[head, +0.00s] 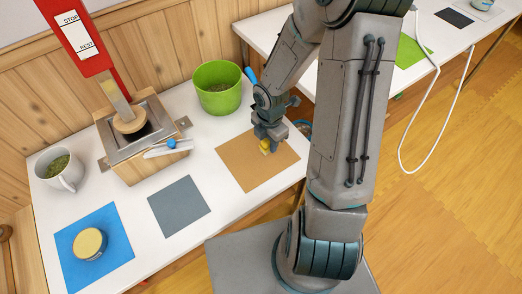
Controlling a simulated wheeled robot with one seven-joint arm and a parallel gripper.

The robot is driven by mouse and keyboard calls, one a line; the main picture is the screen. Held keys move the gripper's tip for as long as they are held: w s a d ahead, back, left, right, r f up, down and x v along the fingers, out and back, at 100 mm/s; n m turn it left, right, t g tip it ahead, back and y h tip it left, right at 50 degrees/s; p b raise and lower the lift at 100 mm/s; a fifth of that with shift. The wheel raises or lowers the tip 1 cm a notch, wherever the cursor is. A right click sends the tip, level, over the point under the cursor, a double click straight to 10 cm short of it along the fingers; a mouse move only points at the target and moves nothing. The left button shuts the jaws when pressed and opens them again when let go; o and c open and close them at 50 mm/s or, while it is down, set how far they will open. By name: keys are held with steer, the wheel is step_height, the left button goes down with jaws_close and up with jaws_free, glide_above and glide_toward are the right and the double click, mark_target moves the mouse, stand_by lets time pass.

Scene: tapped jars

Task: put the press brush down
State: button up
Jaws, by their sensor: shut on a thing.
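My gripper (268,138) points down over the tan mat (240,165) on the white table. It is shut on a small yellow piece, which I take to be the press brush (265,147). The fingers hide most of it, and I cannot tell whether it touches the mat. The mat is otherwise bare.
A green pot (218,92) stands behind the mat, with a blue handle (251,76) near its rim. A wooden box press (150,165) with a white, blue-tipped tool (166,148) on it stands left. A grey mat (179,206) is empty; a round lidded jar (89,243) sits on a blue mat (75,275).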

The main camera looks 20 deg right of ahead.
steer(key=shift+w+a+f, duration=0.85)
steer(key=shift+w+a, duration=0.1)
steer(key=shift+a, duration=0.05)
steer(key=shift+f+b, duration=0.65)
steer(key=shift+f, duration=1.1)
steer(key=o, duration=0.9)
steer(key=shift+f+b, duration=0.25)
steer(key=shift+b, duration=0.15)
step_height(320, 180, up, 14)
steer(key=p, duration=0.5)
step_height(320, 180, up, 10)
steer(key=m+h, duration=0.1)
steer(key=m, duration=1)
glide_above(261, 154)
steer(key=s, duration=0.6)
steer(key=s+r+m, duration=0.2)
steer(key=m, duration=0.2)
steer(key=s+r+m+t, duration=0.1)
steer(key=s+r+m, duration=0.1)
steer(key=s+m, duration=0.1)
steer(key=s+r+m+t+y, duration=0.1)
steer(key=s+r+m, duration=0.1)
steer(key=r+m, duration=0.1)
steer(key=shift+s+a+r+m, duration=0.15)
steer(key=shift+s+m, duration=0.25)
steer(key=shift+m, duration=0.5)
